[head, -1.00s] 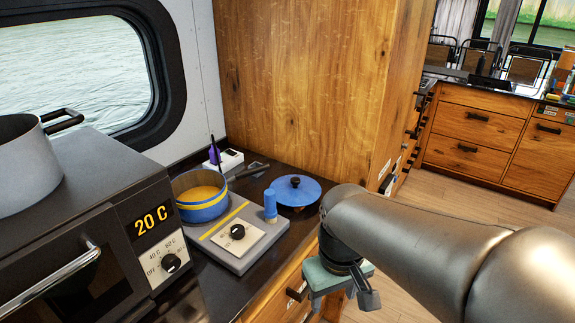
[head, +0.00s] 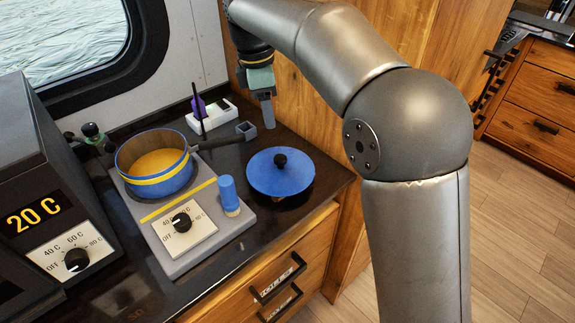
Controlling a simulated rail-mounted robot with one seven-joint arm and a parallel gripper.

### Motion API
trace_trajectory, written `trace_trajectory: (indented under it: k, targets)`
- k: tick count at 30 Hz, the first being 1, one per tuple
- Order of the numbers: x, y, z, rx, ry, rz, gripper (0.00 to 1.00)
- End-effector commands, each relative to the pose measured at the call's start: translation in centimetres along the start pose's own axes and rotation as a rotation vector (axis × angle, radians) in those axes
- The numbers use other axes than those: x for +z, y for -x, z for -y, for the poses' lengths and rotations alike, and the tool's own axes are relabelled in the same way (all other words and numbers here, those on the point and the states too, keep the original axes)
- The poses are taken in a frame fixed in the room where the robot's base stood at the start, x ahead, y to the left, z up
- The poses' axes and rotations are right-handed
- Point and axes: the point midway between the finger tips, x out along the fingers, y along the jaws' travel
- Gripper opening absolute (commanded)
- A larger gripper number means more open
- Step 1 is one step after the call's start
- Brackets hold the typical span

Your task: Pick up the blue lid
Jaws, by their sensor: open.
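The blue lid (head: 262,178) is a round disc with a black knob (head: 280,160) on top. It rests on the dark counter, to the right of the grey hotplate. My gripper (head: 268,118) hangs from my arm above and behind the lid, pointing down near the wooden wall. It is apart from the lid and seems to hold nothing. The finger gap is seen nearly edge-on.
A blue pot with a yellow band (head: 155,165) stands on the hotplate (head: 190,250). A blue cylinder (head: 229,195) stands between it and the lid. A white box (head: 212,115) is behind. An oven (head: 40,200) fills the left.

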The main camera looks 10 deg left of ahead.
Motion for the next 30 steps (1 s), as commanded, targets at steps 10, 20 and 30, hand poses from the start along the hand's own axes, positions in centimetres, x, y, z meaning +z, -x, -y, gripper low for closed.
trace_trajectory:
  k: [10, 20, 30]
  targets:
    - [0.1, -7.2, 0.1, -0.002, -0.003, 0.000, 0.55]
    - [0.3, -9.9, 0.3, -0.003, -0.005, 0.001, 0.55]
    - [0.5, -13.8, 0.6, 0.000, -0.004, 0.000, 0.55]
